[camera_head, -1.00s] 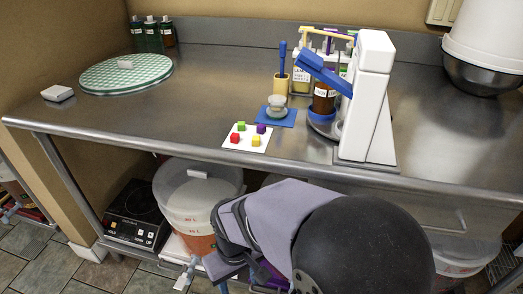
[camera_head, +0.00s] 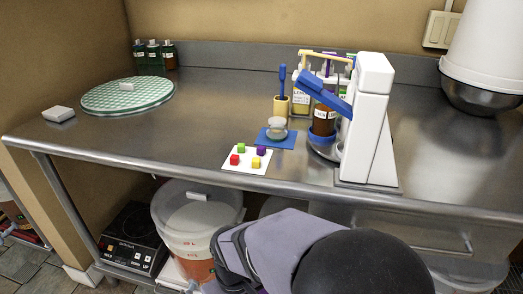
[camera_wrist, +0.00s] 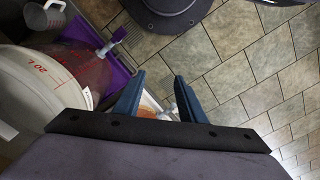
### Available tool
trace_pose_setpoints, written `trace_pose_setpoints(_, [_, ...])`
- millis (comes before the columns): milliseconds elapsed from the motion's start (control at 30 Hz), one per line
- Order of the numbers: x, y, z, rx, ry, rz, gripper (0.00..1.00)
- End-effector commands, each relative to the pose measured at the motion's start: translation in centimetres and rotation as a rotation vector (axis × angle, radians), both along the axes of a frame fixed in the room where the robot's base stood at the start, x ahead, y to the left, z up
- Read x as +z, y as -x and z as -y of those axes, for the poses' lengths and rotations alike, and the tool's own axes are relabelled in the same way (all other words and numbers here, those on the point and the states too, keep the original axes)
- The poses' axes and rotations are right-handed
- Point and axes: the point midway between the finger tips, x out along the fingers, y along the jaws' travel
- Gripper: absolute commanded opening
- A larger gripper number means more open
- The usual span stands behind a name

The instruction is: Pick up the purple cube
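The purple cube (camera_head: 261,151) sits on a small white mat (camera_head: 247,167) near the front edge of the steel counter. A green cube (camera_head: 241,148), a red cube (camera_head: 234,160) and a yellow cube (camera_head: 256,163) stand on the same mat. My gripper (camera_wrist: 160,96) shows in the wrist view with its two blue fingers apart and nothing between them. It points down at the floor and buckets, below the counter. In the head view my arm hides the gripper's fingers.
A blue mat with a small glass jar (camera_head: 276,130) lies just behind the cubes. A white dispenser (camera_head: 370,120) stands to the right. The counter's front edge (camera_head: 200,174) lies between my arm and the cubes. Fermenting buckets (camera_head: 195,240) stand below. The counter's left middle is clear.

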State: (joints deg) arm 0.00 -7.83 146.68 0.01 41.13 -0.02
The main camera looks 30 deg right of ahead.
Motion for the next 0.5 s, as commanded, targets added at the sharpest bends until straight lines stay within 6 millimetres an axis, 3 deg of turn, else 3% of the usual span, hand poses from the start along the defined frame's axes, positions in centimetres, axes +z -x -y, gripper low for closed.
trace_pose_setpoints(267, [0.4, 0.0, 0.0, 0.0, 0.0, 0.001, 0.37])
trace_pose_setpoints(500, [4.3, -0.7, 0.0, 0.0, 0.0, 0.021, 0.37])
